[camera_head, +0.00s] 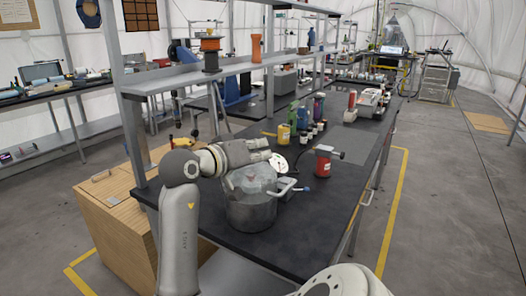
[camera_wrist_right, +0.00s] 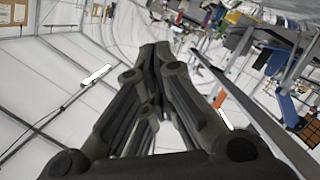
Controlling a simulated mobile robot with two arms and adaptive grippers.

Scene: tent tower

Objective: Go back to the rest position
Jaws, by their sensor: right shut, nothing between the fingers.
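I cannot tell whether the gripper touches the pot's lid.
A red device (camera_head: 323,166), a yellow container (camera_head: 284,134) and several small bottles stand farther along the bench. A metal shelf (camera_head: 222,73) with an orange spool (camera_head: 210,55) runs along its left side. A wooden cabinet (camera_head: 112,205) stands at left. The floor at right is clear.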

